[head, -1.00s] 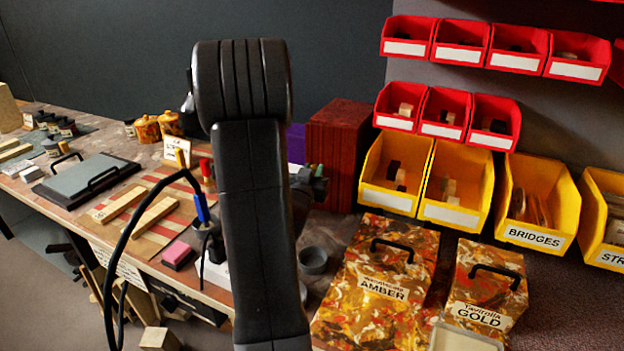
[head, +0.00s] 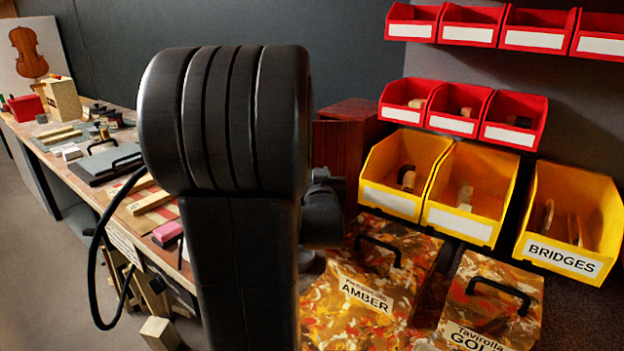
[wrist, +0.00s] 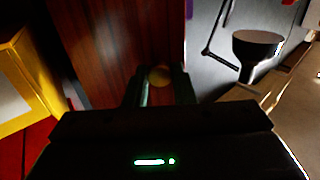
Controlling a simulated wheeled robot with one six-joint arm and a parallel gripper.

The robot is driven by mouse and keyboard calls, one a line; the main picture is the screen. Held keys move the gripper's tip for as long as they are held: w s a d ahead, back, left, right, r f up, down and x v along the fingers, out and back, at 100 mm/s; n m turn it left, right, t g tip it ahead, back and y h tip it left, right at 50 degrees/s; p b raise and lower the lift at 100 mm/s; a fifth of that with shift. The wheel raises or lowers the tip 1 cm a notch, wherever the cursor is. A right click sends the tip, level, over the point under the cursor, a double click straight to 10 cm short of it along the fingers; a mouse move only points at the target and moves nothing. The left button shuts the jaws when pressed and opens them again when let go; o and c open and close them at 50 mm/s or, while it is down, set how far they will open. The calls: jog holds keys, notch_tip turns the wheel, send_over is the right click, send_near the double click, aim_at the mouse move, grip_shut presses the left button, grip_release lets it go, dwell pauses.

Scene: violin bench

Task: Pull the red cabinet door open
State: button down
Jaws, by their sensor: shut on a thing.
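The red cabinet (head: 345,135) is a dark red wooden box at the back of the bench, partly hidden behind my arm in the head view. In the wrist view its red-brown wood panel (wrist: 118,45) fills the upper middle, with a small round brass-coloured knob (wrist: 160,76) on it. My gripper (wrist: 160,88) has its two fingers on either side of the knob and is shut on it. My arm hides the fingers and knob in the head view. I cannot tell how far the door stands open.
Amber (head: 368,290) and gold (head: 490,303) marbled boxes with black handles stand right of my arm. Yellow bins (head: 390,205) and red bins (head: 452,125) are on the wall behind. A lamp (wrist: 257,50) shows right of the cabinet in the wrist view.

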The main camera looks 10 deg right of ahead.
aim_at(318, 128)
jog(key=shift+r, duration=0.1)
dwell(0.3)
jog(key=c, duration=1.2)
grip_release()
jog(key=shift+c, duration=0.2)
notch_tip(318, 128, up, 10)
jog(key=shift+f+p, duration=0.1)
jog(key=shift+p, duration=1.1)
